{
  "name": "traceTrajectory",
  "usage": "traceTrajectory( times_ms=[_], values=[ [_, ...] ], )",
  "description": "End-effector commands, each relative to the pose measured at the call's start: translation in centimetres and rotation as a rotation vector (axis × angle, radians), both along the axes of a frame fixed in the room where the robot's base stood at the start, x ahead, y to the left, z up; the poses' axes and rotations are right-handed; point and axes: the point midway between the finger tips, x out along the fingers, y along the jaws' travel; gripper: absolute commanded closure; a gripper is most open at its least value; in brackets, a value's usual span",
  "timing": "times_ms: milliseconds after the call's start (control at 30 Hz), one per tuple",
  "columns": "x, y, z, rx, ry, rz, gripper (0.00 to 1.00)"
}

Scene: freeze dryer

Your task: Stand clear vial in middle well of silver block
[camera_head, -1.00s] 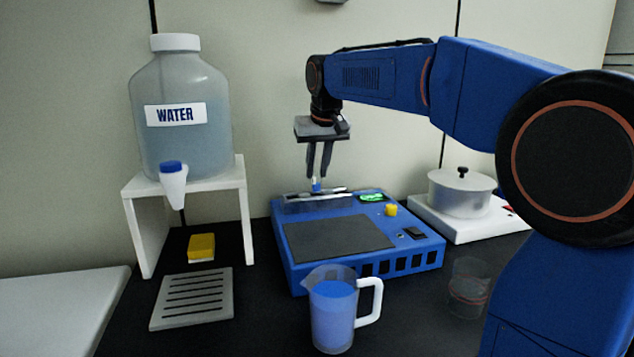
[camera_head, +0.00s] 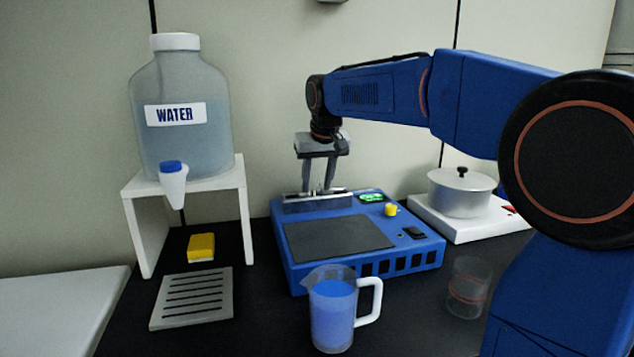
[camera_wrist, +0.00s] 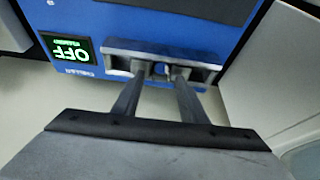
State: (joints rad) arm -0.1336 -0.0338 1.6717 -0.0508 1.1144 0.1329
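The silver block (camera_head: 318,203) is a long metal holder along the back edge of the blue machine. My gripper (camera_head: 318,190) is lowered over the middle of the block, with its fingers pointing down and spread apart. In the wrist view, the gripper (camera_wrist: 158,76) has a finger on each side of a small blue-topped piece, apparently the clear vial (camera_wrist: 159,69). This piece is at about the middle of the silver block (camera_wrist: 205,72). The vial's body is hidden, so its depth in the well cannot be seen.
The blue machine (camera_head: 410,252) has a dark top plate, a yellow knob (camera_head: 391,210) and a green display reading OFF (camera_wrist: 70,48). A jug of blue liquid (camera_head: 333,312) stands in front. A clear beaker (camera_head: 467,288) and a pot (camera_head: 460,194) are at right, a water tank (camera_head: 180,135) at left.

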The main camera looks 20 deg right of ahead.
Motion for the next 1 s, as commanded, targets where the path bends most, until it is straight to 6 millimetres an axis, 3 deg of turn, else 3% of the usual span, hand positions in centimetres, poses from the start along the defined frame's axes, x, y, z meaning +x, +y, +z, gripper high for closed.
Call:
traceTrajectory(
  times_ms=[233,700,1000],
  values=[
    [-0.4,0.0,1.3,0.000,-0.002,0.000,0.61],
    [-3.6,0.0,9.1,0.000,-0.003,0.000,0.61],
    [-4.5,-0.1,11.3,0.000,-0.001,0.000,0.61]
  ],
)
